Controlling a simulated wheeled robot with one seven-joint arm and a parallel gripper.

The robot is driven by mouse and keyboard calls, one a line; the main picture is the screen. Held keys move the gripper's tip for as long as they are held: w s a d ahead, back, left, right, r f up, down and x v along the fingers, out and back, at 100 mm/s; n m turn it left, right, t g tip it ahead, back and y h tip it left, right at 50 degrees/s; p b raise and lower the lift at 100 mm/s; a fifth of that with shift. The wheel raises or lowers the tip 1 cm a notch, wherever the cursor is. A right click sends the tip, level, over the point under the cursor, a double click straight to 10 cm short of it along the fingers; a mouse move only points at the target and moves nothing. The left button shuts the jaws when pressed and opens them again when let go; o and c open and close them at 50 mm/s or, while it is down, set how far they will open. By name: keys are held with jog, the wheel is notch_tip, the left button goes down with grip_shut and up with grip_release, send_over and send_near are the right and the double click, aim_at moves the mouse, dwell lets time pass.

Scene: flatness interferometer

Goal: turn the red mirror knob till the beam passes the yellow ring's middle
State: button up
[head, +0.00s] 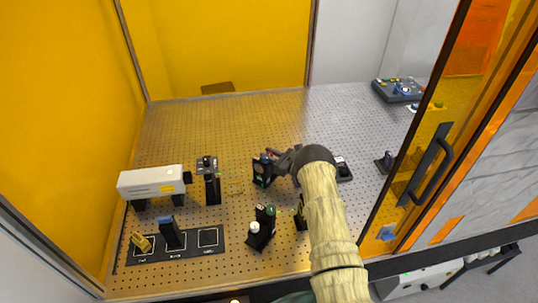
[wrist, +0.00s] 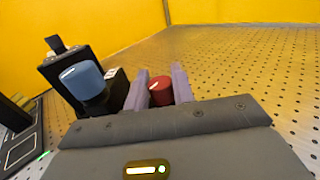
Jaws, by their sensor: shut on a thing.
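The red mirror knob (wrist: 160,92) sits between the two pale purple fingers of my gripper (wrist: 161,88) in the wrist view. The fingers are shut on its sides. A black mirror mount (wrist: 62,75) with a blue knob (wrist: 82,80) stands just left of them. In the head view my gripper (head: 279,158) reaches the dark round-faced mount (head: 262,170) from the right; my arm hides part of the area. I cannot make out the beam or clearly identify the yellow ring.
A white box (head: 152,182) stands at left. A black board (head: 208,238) with a blue-topped post (head: 172,234) lies at front left. Short posts (head: 262,224) stand near my arm.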

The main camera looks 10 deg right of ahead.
jog(key=shift+m+t+h, duration=0.3)
jog(key=shift+h, duration=0.1)
jog(key=shift+m+t+h+b, duration=0.35)
jog(key=shift+m+t+h, duration=0.15)
jog(key=shift+h, duration=0.1)
jog(key=o, duration=1)
jog(key=shift+c, duration=0.2)
jog(key=shift+n+g+y+p, duration=0.4)
jog(key=shift+n+g+y, duration=0.4)
jog(key=shift+y, duration=0.2)
